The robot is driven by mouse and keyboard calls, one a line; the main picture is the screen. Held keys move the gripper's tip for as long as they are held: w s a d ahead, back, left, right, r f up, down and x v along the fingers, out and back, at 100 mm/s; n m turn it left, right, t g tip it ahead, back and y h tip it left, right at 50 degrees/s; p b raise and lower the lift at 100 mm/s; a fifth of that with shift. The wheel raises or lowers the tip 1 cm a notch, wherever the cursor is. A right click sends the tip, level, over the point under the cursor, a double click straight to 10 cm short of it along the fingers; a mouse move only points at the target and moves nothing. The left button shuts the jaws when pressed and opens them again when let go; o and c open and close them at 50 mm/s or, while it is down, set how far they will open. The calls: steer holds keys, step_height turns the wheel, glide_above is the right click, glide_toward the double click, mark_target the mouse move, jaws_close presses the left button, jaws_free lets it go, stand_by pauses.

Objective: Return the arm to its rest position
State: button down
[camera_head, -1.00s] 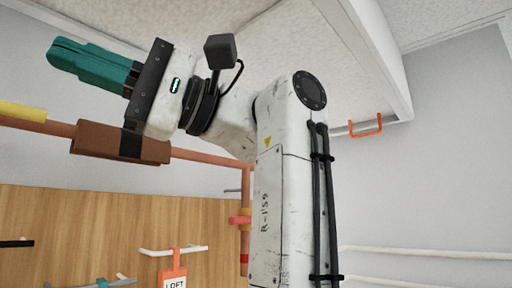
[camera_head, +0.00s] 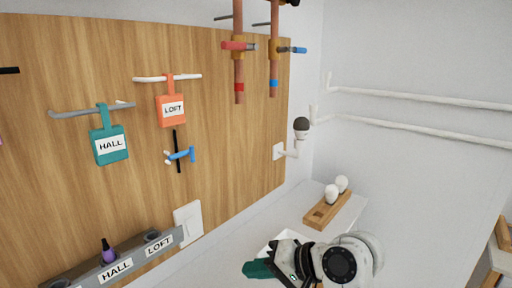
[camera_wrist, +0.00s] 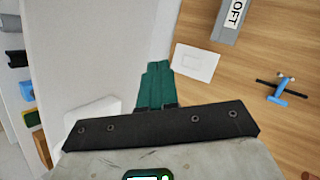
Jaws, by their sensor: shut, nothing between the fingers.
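My gripper (camera_head: 258,269) is at the lower middle of the head view, with teal fingers pointing left. My white arm behind it is folded low, near a white surface. In the wrist view my gripper (camera_wrist: 156,68) has its teal fingers together, with nothing between them. Beyond the fingertips are the white wall and the wooden board (camera_wrist: 235,85). Most of my arm is below the head view's edge and hidden.
The wooden board (camera_head: 60,180) carries a teal HALL tag (camera_head: 108,145), an orange LOFT tag (camera_head: 171,110), pipes with valves and a labelled grey rack (camera_head: 80,279). A wooden bulb holder (camera_head: 328,211) stands on the ledge behind my arm. White wall pipes (camera_head: 420,97) run at right.

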steer(key=s+d+f+h, duration=0.2)
steer(key=s+d+f, duration=0.25)
steer(key=f, duration=0.25)
steer(key=s+d+f+h, duration=0.2)
steer(key=s+d+f, duration=0.1)
steer(key=d+f, duration=0.35)
steer(key=s+d+f+g+h, duration=0.1)
steer(key=s+d+f, duration=0.3)
steer(key=s, duration=0.5)
steer(key=s+d+f+g+h, duration=0.1)
steer(key=s+d+f+h, duration=0.2)
steer(key=s+d, duration=0.3)
steer(key=s+d+f+n+g+h, duration=0.1)
steer(key=s+d+f+h, duration=0.2)
steer(key=s, duration=1)
steer(key=d+f, duration=0.2)
steer(key=d, duration=0.1)
steer(key=shift+g, duration=0.3)
steer(key=shift+d+f, duration=0.1)
